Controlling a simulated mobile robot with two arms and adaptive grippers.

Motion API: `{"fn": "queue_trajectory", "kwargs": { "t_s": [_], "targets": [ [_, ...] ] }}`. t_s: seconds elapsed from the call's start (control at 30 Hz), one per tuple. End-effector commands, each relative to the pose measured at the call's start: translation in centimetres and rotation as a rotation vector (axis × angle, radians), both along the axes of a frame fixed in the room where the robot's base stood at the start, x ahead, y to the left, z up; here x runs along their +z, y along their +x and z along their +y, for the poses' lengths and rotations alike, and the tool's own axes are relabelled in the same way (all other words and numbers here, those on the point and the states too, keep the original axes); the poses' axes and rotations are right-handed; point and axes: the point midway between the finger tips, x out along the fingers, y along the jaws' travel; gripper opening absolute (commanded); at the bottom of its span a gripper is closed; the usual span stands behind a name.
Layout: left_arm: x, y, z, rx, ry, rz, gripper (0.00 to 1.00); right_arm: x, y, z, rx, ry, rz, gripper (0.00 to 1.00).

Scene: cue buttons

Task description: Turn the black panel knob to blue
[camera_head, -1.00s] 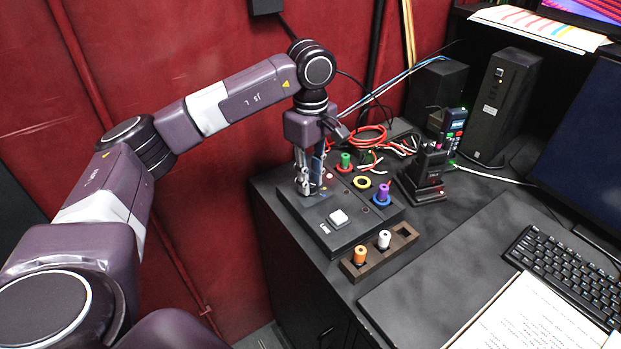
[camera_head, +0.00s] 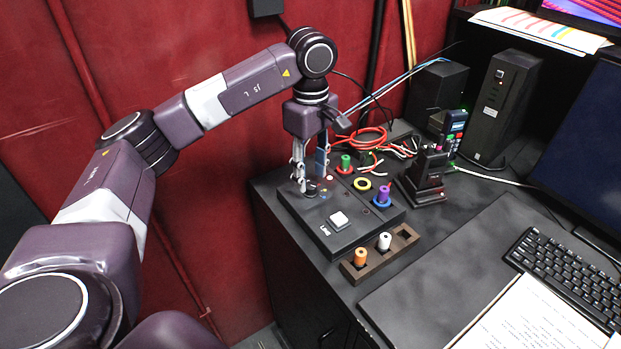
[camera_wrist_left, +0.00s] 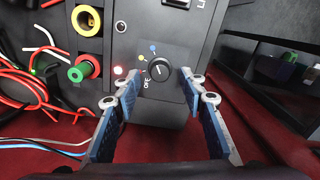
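The black panel knob (camera_wrist_left: 160,70) is round, with a pale mark on its face; I cannot tell exactly where the mark points. A blue dot (camera_wrist_left: 153,47) and a yellow dot (camera_wrist_left: 141,58) lie beside it on the black panel (camera_wrist_left: 150,22). My left gripper (camera_head: 310,188) is over the knob end of the panel. In the left wrist view its two fingers (camera_wrist_left: 158,80) stand apart, one on each side of the knob, with gaps between them and it. The gripper is open and holds nothing. My right gripper is not in view.
A white square button (camera_head: 338,219) sits on the same panel. Green (camera_head: 345,162) and purple (camera_head: 383,193) spools and a yellow ring (camera_head: 363,183) are close by. A dark rack (camera_head: 402,243) holds orange and white spools. Red cables (camera_head: 370,137) lie behind.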

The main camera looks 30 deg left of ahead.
Motion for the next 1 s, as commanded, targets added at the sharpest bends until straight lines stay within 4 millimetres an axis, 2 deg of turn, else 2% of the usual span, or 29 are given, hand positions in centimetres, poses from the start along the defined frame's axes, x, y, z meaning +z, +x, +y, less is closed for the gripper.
{"fn": "queue_trajectory", "kwargs": {
  "t_s": [0.2, 0.4, 0.6, 1.0],
  "targets": [
    [5.5, 0.1, 0.0, 0.000, -0.002, -0.007, 0.39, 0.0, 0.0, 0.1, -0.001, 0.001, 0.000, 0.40],
    [8.1, 0.1, 0.1, 0.001, 0.000, -0.005, 0.39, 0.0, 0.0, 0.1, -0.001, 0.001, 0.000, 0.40],
    [9.4, 0.1, 0.0, 0.000, 0.000, -0.004, 0.39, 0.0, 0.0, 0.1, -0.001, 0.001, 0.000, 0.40],
    [9.7, 0.0, 0.0, 0.000, 0.000, -0.002, 0.39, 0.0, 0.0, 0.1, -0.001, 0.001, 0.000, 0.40]
  ]
}}
